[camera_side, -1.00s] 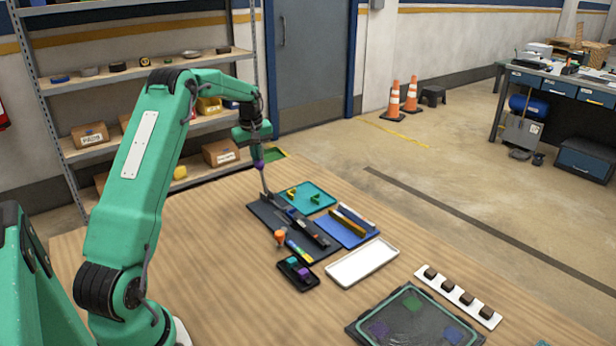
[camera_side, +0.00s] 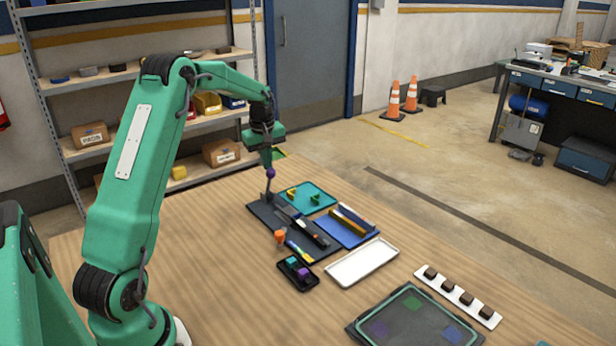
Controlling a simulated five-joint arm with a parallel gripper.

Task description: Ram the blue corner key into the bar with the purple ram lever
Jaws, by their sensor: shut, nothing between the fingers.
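The ram lever, a thin dark rod with a purple knob (camera_side: 270,173), stands nearly upright at the far left end of the dark fixture (camera_side: 262,213). My gripper (camera_side: 267,161) is shut and empty just above the knob. It looks to be at or touching the knob, but I cannot tell for sure. The bar (camera_side: 306,229) lies lengthwise along the fixture. The blue corner key is too small to pick out clearly near the bar's lever end, so I cannot tell how deep it sits.
A teal tray (camera_side: 325,206) with yellow and green pieces and a blue tray (camera_side: 350,240) with bars lie right of the fixture. An orange-topped item (camera_side: 280,237), a black tray (camera_side: 289,281) and an empty white tray (camera_side: 362,263) are nearer. The table front left is clear.

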